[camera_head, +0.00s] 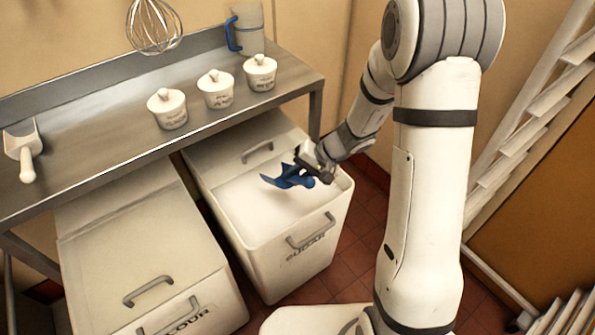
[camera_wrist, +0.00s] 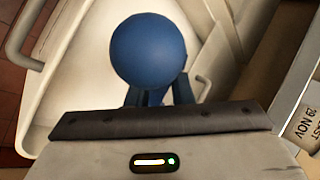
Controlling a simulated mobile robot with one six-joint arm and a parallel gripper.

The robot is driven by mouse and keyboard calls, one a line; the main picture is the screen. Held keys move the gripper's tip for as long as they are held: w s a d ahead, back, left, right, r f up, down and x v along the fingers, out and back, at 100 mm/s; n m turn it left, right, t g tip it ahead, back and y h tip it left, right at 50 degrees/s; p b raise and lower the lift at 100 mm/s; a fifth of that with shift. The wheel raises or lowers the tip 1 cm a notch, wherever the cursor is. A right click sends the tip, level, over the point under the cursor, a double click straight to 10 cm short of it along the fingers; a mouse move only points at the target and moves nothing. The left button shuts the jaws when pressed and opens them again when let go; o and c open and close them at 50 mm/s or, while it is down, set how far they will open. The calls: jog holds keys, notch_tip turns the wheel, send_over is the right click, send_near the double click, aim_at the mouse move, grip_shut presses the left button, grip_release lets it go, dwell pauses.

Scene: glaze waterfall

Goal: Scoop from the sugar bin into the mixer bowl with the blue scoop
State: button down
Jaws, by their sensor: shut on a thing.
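The blue scoop (camera_head: 287,178) is over the open sugar bin (camera_head: 238,238), tilted, near the white sugar surface (camera_head: 262,203). I cannot tell whether it touches the sugar or holds any. My gripper (camera_head: 315,165) is shut on the scoop's handle. In the wrist view the round blue end of the scoop handle (camera_wrist: 150,52) sits just beyond my fingers (camera_wrist: 158,97) and hides the rest of the scoop. The bin's white interior lies behind it. The mixer bowl is not in view.
A closed flour bin (camera_head: 150,260) stands left of the sugar bin. A steel table (camera_head: 100,150) overhangs both bins, with several lidded white jars (camera_head: 215,90), a white scoop (camera_head: 22,150) and a blue-handled jug (camera_head: 248,28) on it. A whisk (camera_head: 153,25) hangs above.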

aim_at(288, 184)
notch_tip(288, 184, down, 14)
jog(key=w+a+b, duration=0.1)
jog(key=w+b, duration=0.1)
jog(key=b, duration=1)
jog(key=shift+a+b, duration=0.15)
jog(key=shift+b, duration=0.15)
jog(key=shift+s, duration=0.1)
jog(key=shift+r, duration=0.15)
jog(key=shift+g+h, duration=0.3)
jog(key=r+p, duration=0.2)
jog(key=p, duration=0.1)
jog(key=w+r+p, duration=0.1)
jog(key=p, duration=0.3)
jog(key=r+p, duration=0.2)
jog(key=p, duration=0.2)
jog(key=shift+w+a+r, duration=0.2)
jog(key=shift+a+r, duration=0.15)
jog(key=shift+a, duration=0.05)
jog(key=shift+w+a+r+p, duration=0.1)
jog(key=shift+p, duration=0.5)
